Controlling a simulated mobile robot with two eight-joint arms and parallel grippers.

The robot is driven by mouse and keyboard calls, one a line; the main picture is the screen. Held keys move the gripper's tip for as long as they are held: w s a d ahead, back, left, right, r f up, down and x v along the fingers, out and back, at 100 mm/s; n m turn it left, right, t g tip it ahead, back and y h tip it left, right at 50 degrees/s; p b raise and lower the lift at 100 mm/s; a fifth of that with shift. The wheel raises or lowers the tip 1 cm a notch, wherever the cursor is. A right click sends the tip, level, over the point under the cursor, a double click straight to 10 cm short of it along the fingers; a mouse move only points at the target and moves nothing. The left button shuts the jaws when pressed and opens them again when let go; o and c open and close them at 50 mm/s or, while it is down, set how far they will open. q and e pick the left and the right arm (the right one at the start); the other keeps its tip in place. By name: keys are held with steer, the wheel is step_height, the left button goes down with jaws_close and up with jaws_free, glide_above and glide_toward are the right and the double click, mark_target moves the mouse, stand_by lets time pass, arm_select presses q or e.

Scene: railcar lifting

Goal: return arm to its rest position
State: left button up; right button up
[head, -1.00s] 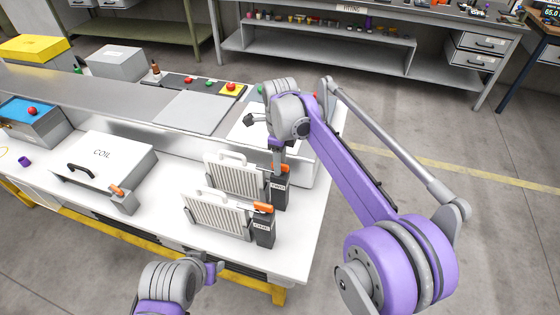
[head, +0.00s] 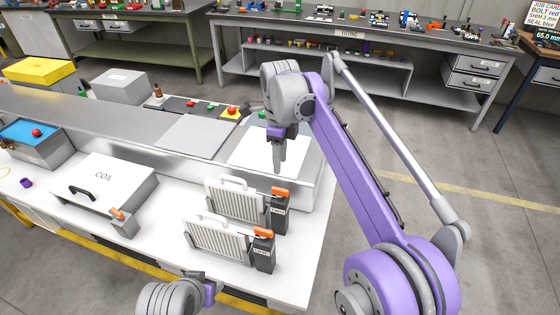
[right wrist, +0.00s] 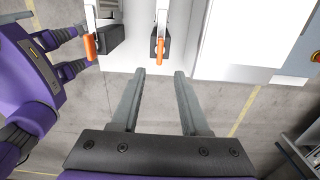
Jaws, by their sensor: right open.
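My right arm reaches in from the right in the head view. Its gripper (head: 279,160) points down above the bench, behind the rear ribbed unit (head: 234,204). In the right wrist view its two fingers (right wrist: 158,92) are apart with nothing between them. Each ribbed unit has a dark block with an orange lever; the front unit (head: 218,238) stands nearer me. Both levers show beyond the fingertips in the wrist view. My left gripper (head: 208,284) is low in the head view, by the bench's front edge; its fingers stand apart at the left of the wrist view (right wrist: 68,52).
A COIL box (head: 125,172) with a black handle stands on the white bench (head: 160,240) at left. A raised grey ledge with flat plates and a red-button panel (head: 190,106) runs behind. Open floor (head: 480,240) lies to the right; a fitting table (head: 345,22) stands farther back.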

steer(key=s+d+f+n+t, duration=0.2)
steer(key=s+d+n+t, duration=0.1)
steer(key=s+d+n, duration=0.8)
steer(key=s+d+f+n+t, duration=0.1)
steer(key=s+d+f+n, duration=0.3)
steer(key=s, duration=0.4)
steer(key=s+d+f+n+t, duration=0.1)
steer(key=s+d+f+n, duration=0.3)
steer(key=s+f+n, duration=0.2)
step_height(320, 180, down, 3)
steer(key=shift+s+d+t, duration=0.4)
steer(key=shift+s, duration=0.65)
